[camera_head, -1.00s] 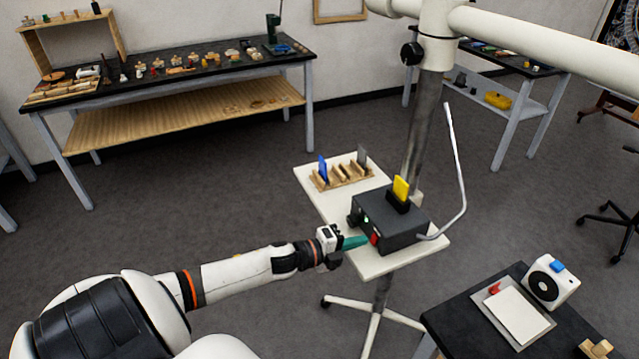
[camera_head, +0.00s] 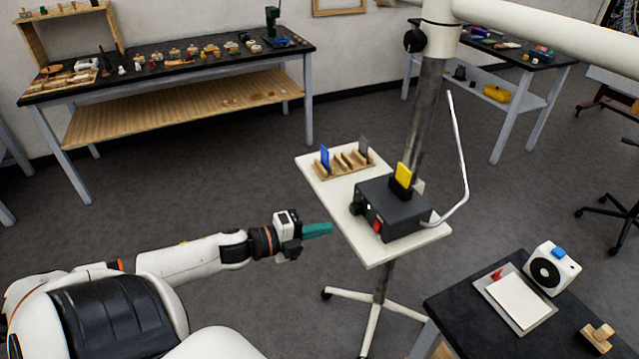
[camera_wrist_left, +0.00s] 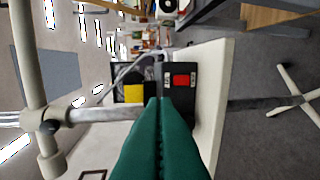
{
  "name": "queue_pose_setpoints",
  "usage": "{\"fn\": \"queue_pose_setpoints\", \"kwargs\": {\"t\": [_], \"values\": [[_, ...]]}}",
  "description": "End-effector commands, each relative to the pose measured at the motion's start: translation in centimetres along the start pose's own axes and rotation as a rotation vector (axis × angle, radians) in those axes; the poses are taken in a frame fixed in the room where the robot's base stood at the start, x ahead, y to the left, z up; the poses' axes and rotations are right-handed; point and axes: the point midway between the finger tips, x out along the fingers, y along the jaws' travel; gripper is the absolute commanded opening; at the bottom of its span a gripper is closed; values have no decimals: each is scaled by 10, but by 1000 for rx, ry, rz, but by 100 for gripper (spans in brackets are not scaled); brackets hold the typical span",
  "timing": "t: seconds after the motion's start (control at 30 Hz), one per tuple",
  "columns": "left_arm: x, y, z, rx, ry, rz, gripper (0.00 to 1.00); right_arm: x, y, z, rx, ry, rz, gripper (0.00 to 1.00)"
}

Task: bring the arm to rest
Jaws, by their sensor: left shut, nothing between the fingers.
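My left gripper (camera_head: 318,229) has green fingers and is shut with nothing between them. It hangs in the air to the left of the white stand table (camera_head: 375,251), apart from it. In the left wrist view the green fingers (camera_wrist_left: 160,108) lie together and point toward the black box. The black box (camera_head: 403,218) stands on the stand table, with a red switch on its front and a yellow card (camera_head: 403,175) upright in its top. The box also shows in the left wrist view (camera_wrist_left: 206,84). My right gripper is not in view.
A wooden rack (camera_head: 345,164) with a blue card (camera_head: 325,158) sits at the stand table's back. A grey column and white boom (camera_head: 540,28) rise behind the box. A dark table (camera_head: 462,315) stands at the lower right. Open floor lies left of the stand.

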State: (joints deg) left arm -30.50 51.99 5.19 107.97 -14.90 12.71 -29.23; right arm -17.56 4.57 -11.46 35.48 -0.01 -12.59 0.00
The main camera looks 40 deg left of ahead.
Motion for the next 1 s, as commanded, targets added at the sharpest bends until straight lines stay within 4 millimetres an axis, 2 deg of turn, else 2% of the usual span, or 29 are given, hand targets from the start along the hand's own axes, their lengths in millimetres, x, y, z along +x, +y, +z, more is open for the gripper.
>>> {"fn": "queue_pose_setpoints", "kwargs": {"t": [0.53, 0.63, 0.67, 0.77, 0.87, 0.9, 0.97, 1.0], "values": [[0, -1, 0, -2, 1, -1, 0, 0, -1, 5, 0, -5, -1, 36], [-2, -14, -7, -34, 31, -15, 0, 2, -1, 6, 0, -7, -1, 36], [-2, -23, -12, -56, 50, -25, 0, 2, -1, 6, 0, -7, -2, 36], [-10, -70, -32, -170, 150, -76, 0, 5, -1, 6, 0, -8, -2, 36], [-24, -139, -49, -334, 285, -149, 0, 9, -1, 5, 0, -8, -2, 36], [-32, -170, -52, -407, 343, -181, 0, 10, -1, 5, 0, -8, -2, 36], [-44, -214, -52, -511, 423, -229, 0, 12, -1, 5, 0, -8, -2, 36], [-52, -244, -48, -579, 473, -261, 0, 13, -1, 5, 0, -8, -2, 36]]}}
